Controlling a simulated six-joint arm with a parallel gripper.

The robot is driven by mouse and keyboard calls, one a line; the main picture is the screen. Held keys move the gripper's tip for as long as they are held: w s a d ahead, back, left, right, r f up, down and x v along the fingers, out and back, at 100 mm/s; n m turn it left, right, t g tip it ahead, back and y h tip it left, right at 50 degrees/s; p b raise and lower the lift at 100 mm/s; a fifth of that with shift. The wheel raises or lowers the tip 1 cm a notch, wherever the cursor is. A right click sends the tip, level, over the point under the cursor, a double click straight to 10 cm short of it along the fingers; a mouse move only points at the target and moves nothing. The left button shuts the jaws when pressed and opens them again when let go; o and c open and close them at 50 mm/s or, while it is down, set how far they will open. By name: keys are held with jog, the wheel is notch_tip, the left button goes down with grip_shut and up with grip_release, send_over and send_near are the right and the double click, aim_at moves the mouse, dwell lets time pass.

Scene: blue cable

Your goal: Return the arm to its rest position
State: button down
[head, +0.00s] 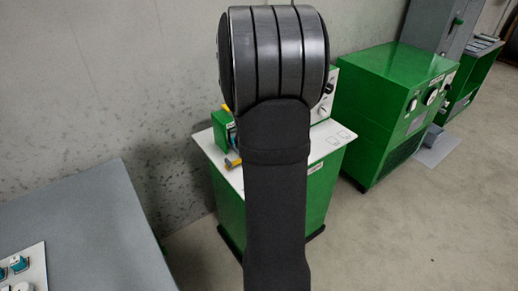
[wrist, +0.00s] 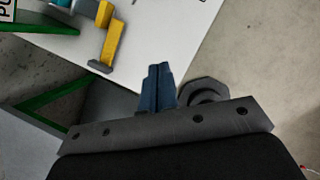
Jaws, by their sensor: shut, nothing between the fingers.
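My gripper (wrist: 159,70) shows in the wrist view as two blue fingers pressed together at the lower middle. It is shut and empty. It points toward the edge of a white tabletop (wrist: 170,35), and the fingers appear apart from it. In the head view my dark arm stands upright in the middle of the picture. It hides the gripper and part of the green cabinet behind it. No cable can be made out clearly in either view.
The green cabinet (head: 318,190) has a white top carrying a green device (head: 222,125). A yellow part (wrist: 111,40) shows in the wrist view. A larger green machine (head: 385,110) stands right. A grey bench (head: 90,225) is at left.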

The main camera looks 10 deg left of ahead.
jog(key=f, duration=0.2)
jog(key=w+a+f, duration=0.1)
jog(key=f, duration=0.2)
jog(key=w+a+f, duration=0.1)
jog(key=f, duration=0.2)
jog(key=shift+a, duration=0.1)
jog(key=shift+w+a+f+m, duration=0.15)
jog(key=shift+a+f, duration=0.25)
jog(key=shift+a, duration=0.1)
jog(key=shift+w+a+f+m, duration=0.1)
jog(key=shift+a+f+m, duration=0.05)
jog(key=shift+a+f, duration=0.25)
jog(key=shift+s+a+m+g+h, duration=0.15)
jog(key=shift+s+a+m+h, duration=0.2)
jog(key=shift+s+a+m, duration=0.55)
jog(key=shift+s+a+m+g+h, duration=0.15)
jog(key=shift+s+a+m+h, duration=0.2)
jog(key=shift+s+a+m, duration=0.5)
jog(key=shift+s+a+r+m, duration=0.15)
jog(key=shift+s+a+m, duration=0.2)
jog(key=shift+a, duration=0.4)
jog(key=shift+a+m+h, duration=0.15)
jog(key=shift+m+h, duration=0.15)
